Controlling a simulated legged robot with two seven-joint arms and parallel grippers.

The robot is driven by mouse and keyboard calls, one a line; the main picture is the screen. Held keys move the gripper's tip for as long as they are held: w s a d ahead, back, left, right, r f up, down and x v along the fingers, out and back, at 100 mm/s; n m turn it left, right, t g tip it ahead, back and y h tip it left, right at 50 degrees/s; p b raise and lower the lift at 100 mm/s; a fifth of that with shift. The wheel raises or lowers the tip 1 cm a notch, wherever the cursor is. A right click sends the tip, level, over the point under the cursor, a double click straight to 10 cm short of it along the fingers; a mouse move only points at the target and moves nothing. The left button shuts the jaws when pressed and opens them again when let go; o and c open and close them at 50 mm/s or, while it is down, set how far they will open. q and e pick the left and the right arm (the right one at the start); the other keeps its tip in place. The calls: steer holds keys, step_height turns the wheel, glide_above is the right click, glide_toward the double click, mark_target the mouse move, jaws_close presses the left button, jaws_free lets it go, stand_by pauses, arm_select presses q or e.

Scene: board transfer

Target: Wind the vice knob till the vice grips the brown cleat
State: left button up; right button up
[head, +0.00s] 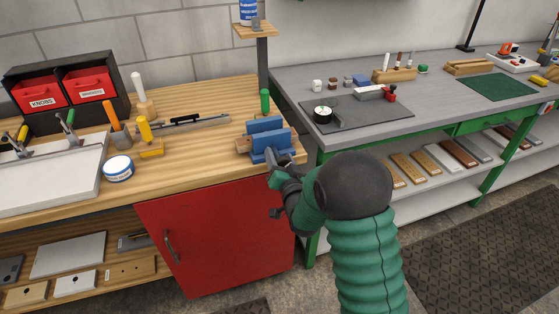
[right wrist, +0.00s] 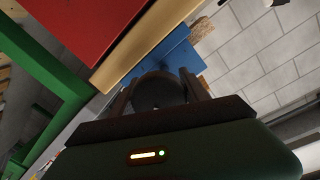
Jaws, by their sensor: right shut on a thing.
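The blue vice (head: 268,141) stands at the right front corner of the wooden bench; its blue body also shows in the right wrist view (right wrist: 172,50). A tan-brown wooden piece (head: 243,145) shows at the vice's left side, and a brown end (right wrist: 202,28) shows beyond the blue in the right wrist view. I cannot tell if it is the cleat or how tightly the jaws hold it. My right gripper (head: 275,165) is at the vice's front, shut on the dark round knob (right wrist: 158,90), which sits between both fingers. My left gripper is out of view.
A green-handled tool (head: 265,102) stands just behind the vice. A yellow-handled tool (head: 145,132) and a white-blue tin (head: 118,168) are to the left. The red cabinet door (head: 215,235) is below. A grey bench (head: 440,115) stands to the right.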

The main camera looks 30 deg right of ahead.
steer(key=shift+f+m, duration=0.2)
steer(key=shift+m, duration=0.4)
steer(key=o, duration=1.4)
steer(key=shift+c, duration=0.2)
steer(key=shift+r, duration=0.1)
steer(key=v, duration=0.7)
steer(key=shift+s, duration=0.25)
